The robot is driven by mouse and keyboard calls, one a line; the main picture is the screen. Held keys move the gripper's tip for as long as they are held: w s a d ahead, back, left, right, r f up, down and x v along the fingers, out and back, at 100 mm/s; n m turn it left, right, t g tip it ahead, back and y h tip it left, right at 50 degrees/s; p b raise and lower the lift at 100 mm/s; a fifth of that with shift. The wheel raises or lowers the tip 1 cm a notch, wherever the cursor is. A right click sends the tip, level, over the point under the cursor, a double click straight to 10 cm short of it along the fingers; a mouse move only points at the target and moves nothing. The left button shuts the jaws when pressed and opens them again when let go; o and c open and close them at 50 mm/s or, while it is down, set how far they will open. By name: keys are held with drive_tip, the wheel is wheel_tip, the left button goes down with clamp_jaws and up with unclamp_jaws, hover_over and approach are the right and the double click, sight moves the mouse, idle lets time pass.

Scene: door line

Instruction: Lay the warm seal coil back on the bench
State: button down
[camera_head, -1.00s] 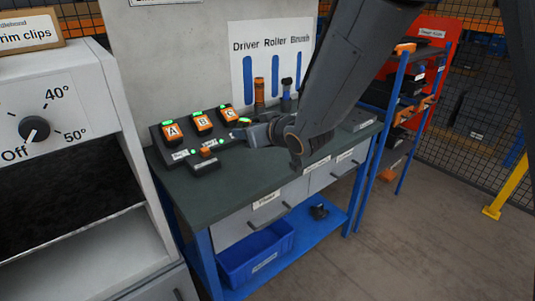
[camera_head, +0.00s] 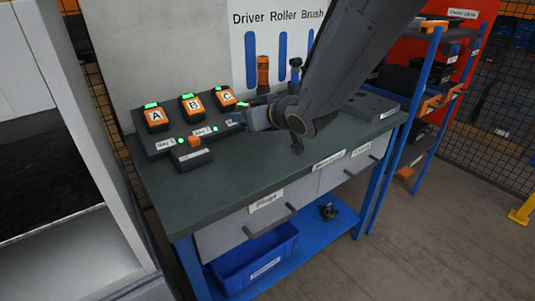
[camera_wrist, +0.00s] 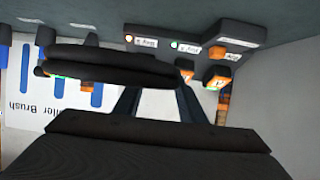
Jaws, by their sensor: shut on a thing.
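The seal coil (camera_wrist: 110,66) is a black bundle of stacked rings in the wrist view. My gripper (camera_wrist: 156,92) is shut on it, and the coil hides the fingertips. In the head view my gripper (camera_head: 250,117) is over the back part of the bench, just right of the battery dock; I cannot make out the coil there. The bench (camera_head: 235,185) has a dark green top, and its front part is bare. The height of the coil above the bench is hard to tell.
Orange-black batteries A (camera_head: 156,117), B (camera_head: 192,106) and C (camera_head: 225,98) stand in a dock at the back left. A small black box with an orange block (camera_head: 192,153) sits before it. A driver (camera_head: 263,73) stands at the back. A grey-white cabinet (camera_head: 75,230) borders the left.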

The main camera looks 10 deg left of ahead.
sight(251, 156)
drive_tip(key=shift+w+f+b, duration=0.3)
drive_tip(key=shift+w+f, duration=0.05)
drive_tip(key=shift+f, duration=0.4)
wheel_tip(251, 156, down, 10)
drive_tip(key=shift+r+p, duration=0.2)
drive_tip(key=shift+p, duration=0.1)
drive_tip(key=c, duration=1.1)
unclamp_jaws()
drive_tip(key=shift+d, duration=0.1)
drive_tip(key=v, duration=1.2)
drive_tip(key=shift+b, duration=0.4)
